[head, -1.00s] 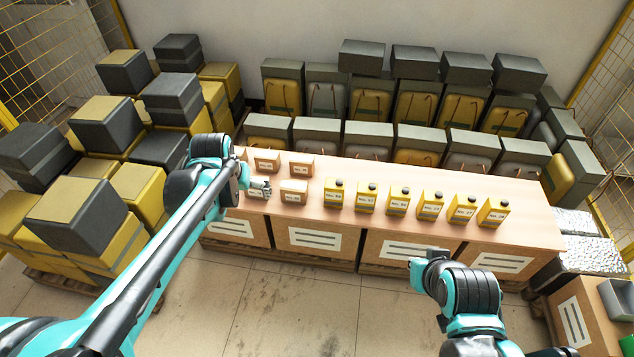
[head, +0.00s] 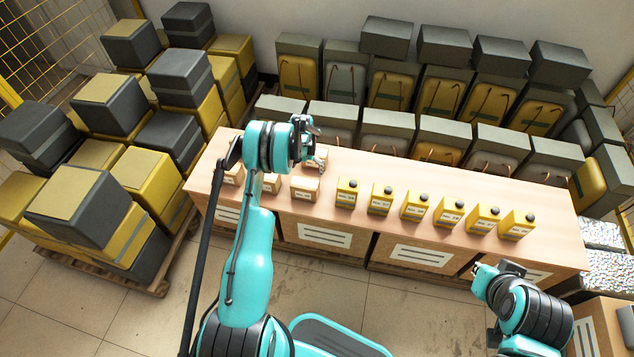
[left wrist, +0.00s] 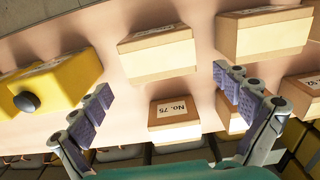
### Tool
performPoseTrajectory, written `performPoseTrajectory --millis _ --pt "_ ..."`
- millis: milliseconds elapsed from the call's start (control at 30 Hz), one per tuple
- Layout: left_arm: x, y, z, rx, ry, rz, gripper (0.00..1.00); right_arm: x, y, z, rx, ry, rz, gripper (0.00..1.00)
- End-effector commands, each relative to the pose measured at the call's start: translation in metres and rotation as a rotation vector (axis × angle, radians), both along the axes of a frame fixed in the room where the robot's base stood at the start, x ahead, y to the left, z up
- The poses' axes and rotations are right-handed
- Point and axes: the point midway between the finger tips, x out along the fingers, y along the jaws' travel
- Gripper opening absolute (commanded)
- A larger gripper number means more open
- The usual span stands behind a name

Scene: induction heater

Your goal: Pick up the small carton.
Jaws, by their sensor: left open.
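Several small brown cartons stand at the left end of the long table (head: 560,247). A front one (head: 305,188) and one behind it (head: 316,157) show near my left gripper (head: 311,152); others are partly hidden by my arm. In the left wrist view, my left gripper (left wrist: 162,84) is open and empty. A small carton labelled No. 75 (left wrist: 173,121) lies between its spread fingers, with no visible contact. Larger-looking cartons (left wrist: 157,55) (left wrist: 263,35) stand beside it. My right gripper (head: 485,272) is near the table's front right; its jaws are unclear.
A row of yellow canisters (head: 415,206) with black caps stands right of the cartons; one (left wrist: 55,82) is close to a finger in the left wrist view. Stacked grey and yellow cases (head: 420,88) fill the space behind. More stacks (head: 95,205) stand left.

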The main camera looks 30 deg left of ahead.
Motion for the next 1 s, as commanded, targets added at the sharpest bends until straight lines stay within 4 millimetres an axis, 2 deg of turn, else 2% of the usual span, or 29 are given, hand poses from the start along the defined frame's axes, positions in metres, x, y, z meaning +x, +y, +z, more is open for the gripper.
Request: performPoseTrajectory --millis 200,367,600,867,967,1000 --pt "-0.001 0.001 -0.027 -0.001 0.004 0.001 1.0 0.0 0.0 -0.01 0.0 0.0 0.0 0.0" --pt "-0.002 0.0 -0.041 -0.001 0.003 0.001 1.0 0.0 0.0 -0.017 0.0 0.0 0.0 0.0" --pt "-0.004 -0.002 -0.077 -0.001 0.003 0.001 1.0 0.0 0.0 -0.038 0.0 0.0 0.0 0.0" --pt "-0.004 -0.002 -0.081 -0.001 0.003 0.001 1.0 0.0 0.0 -0.038 0.0 0.0 0.0 0.0" --pt "-0.004 -0.002 -0.081 -0.001 0.003 0.001 0.79 0.0 0.0 -0.038 0.0 0.0 0.0 0.0" --pt "-0.004 -0.002 -0.081 -0.001 0.003 0.001 0.68 0.0 0.0 -0.038 0.0 0.0 0.0 0.0"
